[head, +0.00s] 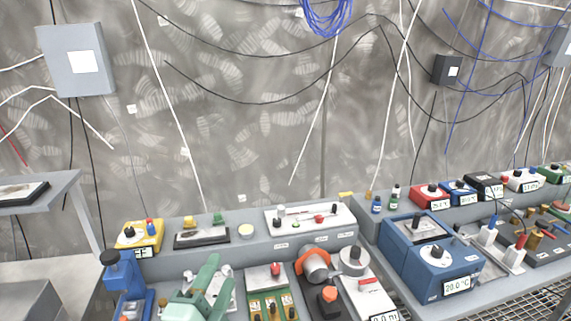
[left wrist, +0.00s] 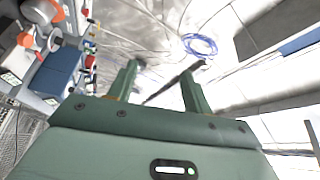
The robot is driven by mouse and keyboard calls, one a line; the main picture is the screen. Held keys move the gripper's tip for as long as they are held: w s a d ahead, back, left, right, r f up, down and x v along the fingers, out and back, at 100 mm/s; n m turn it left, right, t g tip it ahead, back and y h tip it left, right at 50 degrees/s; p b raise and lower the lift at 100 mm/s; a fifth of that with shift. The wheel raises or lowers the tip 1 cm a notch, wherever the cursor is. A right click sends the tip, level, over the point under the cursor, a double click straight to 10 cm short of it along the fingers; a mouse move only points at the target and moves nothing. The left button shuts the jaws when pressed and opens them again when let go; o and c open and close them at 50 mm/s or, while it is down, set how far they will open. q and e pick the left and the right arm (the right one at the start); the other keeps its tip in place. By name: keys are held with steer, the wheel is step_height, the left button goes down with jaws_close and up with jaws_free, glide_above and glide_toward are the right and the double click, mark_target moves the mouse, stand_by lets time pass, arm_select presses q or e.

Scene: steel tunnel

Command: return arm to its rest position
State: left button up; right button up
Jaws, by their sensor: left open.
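My left gripper (head: 216,274) is pale green and shows low in the head view, in front of the grey bench with instruments. In the left wrist view its two fingers (left wrist: 160,70) stand apart. I see no object gripped between them; a dark strip shows behind them. The fingers point toward the patterned wall and a blue cable coil (left wrist: 200,44). My right gripper is in neither view.
Near the gripper on the bench are a green board with a red knob (head: 270,295), an orange-and-grey device (head: 314,264) and a blue device (head: 122,273). A blue bath unit (head: 440,268) stands right. Cables hang along the wall (head: 260,130).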

arm_select(q)
steer(key=s+a+f+n+g+y, duration=0.8)
steer(key=s+a+f+n+g, duration=0.3)
steer(key=s+a+f, duration=0.8)
steer(key=s+d+f+g+h+b, duration=0.1)
steer(key=s+d+f+g+b, duration=0.15)
steer(key=f, duration=1.25)
steer(key=s+d+f+g+h+b, duration=0.1)
steer(key=d+f+g+h, duration=0.15)
steer(key=f, duration=1.15)
steer(key=s+f+n+g+b, duration=0.1)
steer(key=s+f+n+g, duration=0.1)
steer(key=s+f, duration=1.5)
steer(key=shift+s+d+n+b, duration=0.15)
steer(key=shift+s+n+b, duration=0.25)
steer(key=shift+s, duration=0.75)
steer(key=shift+h, duration=0.25)
